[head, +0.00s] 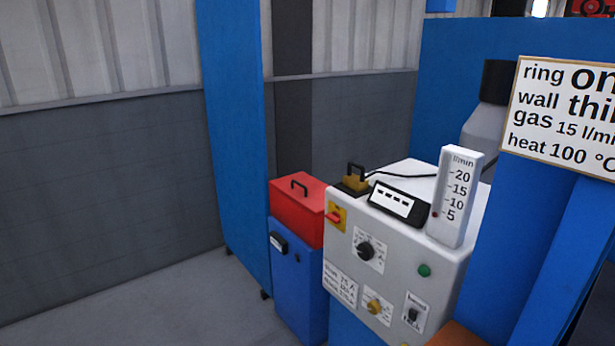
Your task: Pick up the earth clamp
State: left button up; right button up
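What looks like the earth clamp (354,184), a small brass-coloured piece with a black handle-like loop, sits on the top left of the white welding machine (455,262). A black cable runs from beside it to the right, across the machine's top. Neither of my grippers is in view.
A black display box (397,206) and a white flow gauge (455,197) stand on the machine, close right of the clamp. A red toolbox (297,212) on a blue cabinet (297,285) stands left. A sign (563,118) and blue post fill the right. Floor at left is clear.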

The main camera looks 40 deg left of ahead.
aim_at(355, 182)
jog(key=u, duration=1.15)
jog(key=i, duration=0.15)
